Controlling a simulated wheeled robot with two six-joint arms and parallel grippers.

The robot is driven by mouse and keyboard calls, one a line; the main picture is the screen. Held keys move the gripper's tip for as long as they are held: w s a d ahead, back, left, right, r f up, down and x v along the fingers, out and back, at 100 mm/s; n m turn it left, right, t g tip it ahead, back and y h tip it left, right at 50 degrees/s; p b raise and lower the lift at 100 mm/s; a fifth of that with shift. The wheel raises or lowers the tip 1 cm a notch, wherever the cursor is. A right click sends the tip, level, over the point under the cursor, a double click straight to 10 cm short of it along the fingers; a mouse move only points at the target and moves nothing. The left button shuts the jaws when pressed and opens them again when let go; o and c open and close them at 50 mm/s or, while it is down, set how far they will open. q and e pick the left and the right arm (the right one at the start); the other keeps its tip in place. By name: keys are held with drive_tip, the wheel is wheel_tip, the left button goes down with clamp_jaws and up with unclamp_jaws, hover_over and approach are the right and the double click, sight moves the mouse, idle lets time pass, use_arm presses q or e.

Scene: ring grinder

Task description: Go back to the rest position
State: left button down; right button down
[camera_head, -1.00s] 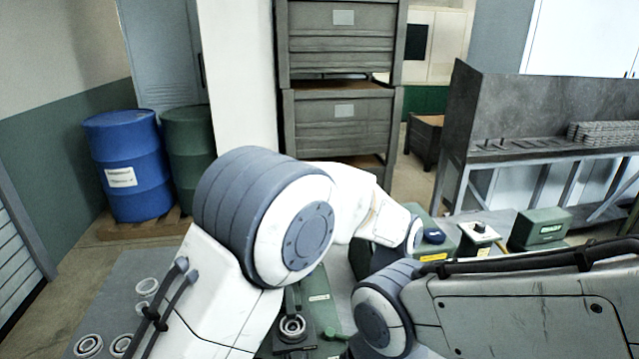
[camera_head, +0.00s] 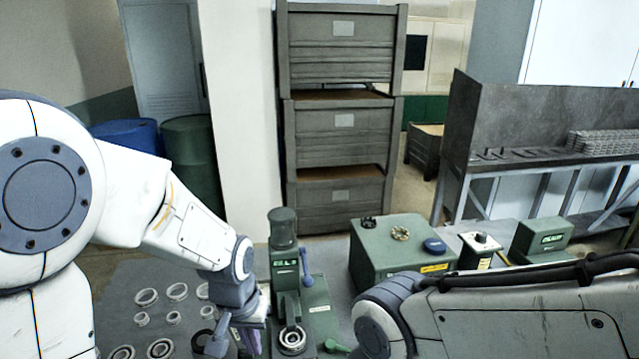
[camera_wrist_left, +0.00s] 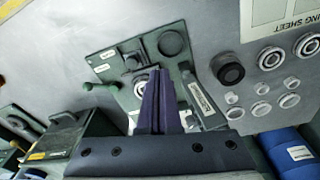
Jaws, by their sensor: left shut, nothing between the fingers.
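My left gripper (camera_head: 236,342) is at the lower middle of the head view, beside the green machine (camera_head: 284,258), left of its base. Its purple fingers also show in the left wrist view (camera_wrist_left: 159,75), closed together with nothing between them. A metal ring (camera_head: 292,339) sits on the front of the machine's base. My right arm lies across the lower right of the head view, with its gripper out of frame.
Several rings (camera_head: 174,317) lie on the grey table left of my gripper. A green box (camera_head: 392,258) stands right of the machine. A control box (camera_head: 478,248) and a green display unit (camera_head: 541,238) are further right. Crates (camera_head: 337,132) are stacked behind.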

use_arm(q)
drive_tip(key=s+a+t, duration=0.1)
drive_tip(key=s+a, duration=0.3)
drive_tip(key=a, duration=0.2)
drive_tip(key=s+d+r+m+g, duration=0.1)
drive_tip(key=s+d+r+m, duration=0.2)
drive_tip(key=s+d, duration=0.3)
drive_tip(key=s+d+r+m+g, duration=0.1)
drive_tip(key=s+d+r+m, duration=0.1)
drive_tip(key=s+d, duration=0.5)
drive_tip(key=shift+s+d+r+m+h, duration=0.3)
drive_tip(key=shift+r+m, duration=0.1)
drive_tip(key=shift+m, duration=0.4)
drive_tip(key=shift+w, duration=0.1)
